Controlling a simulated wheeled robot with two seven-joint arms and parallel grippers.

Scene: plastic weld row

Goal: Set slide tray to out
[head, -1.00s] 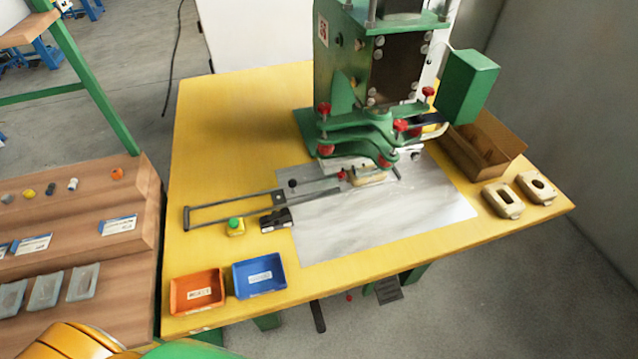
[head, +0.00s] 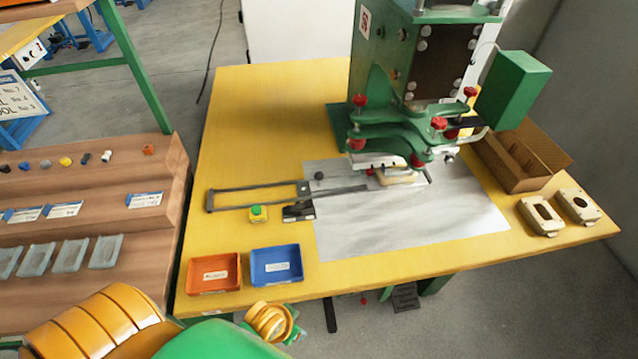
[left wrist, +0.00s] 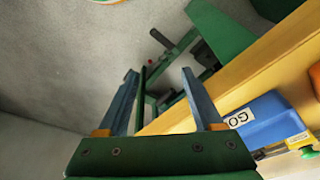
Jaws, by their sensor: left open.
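The slide tray's grey rails (head: 255,196) run across the yellow table from the left to under the green press (head: 415,140). A dark knob (head: 319,176) stands at the rails. A tan part (head: 398,178) sits under the press head, at the rails' right end; the press partly hides this area. My left gripper (left wrist: 158,72) is open and empty in the left wrist view, with the floor and green table legs beyond its fingers. The blue GO bin (left wrist: 262,120) is close to its right finger. In the head view only my left arm shows, low at the table's front edge. My right gripper is out of view.
An orange bin (head: 213,274) stands beside the blue bin (head: 276,266) at the front left. A green button box (head: 258,214) and a black block (head: 298,211) lie by the rails. A cardboard box (head: 520,160) and two tan parts stand at right. The back left tabletop is clear.

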